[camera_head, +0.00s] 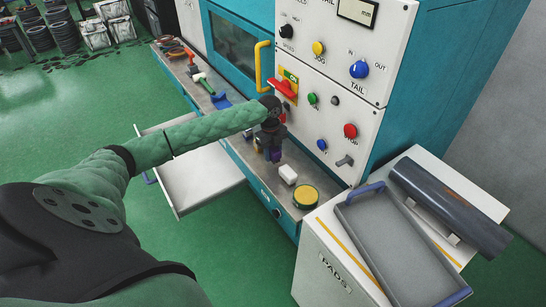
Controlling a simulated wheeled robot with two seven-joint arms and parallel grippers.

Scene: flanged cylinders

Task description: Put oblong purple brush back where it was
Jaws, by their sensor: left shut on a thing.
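My left arm reaches in from the lower left, and my left gripper (272,143) points down over the machine's narrow grey ledge, in front of the control panel. It is shut on the purple brush (276,156), of which only a small dark purple part shows below the fingers. The rest of the brush is hidden by the gripper. I cannot tell whether the brush touches the ledge. My right gripper is not in view.
An open drawer (192,182) juts out below my arm. A grey tray (398,247) and dark cylinder (448,207) occupy the right cabinet.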

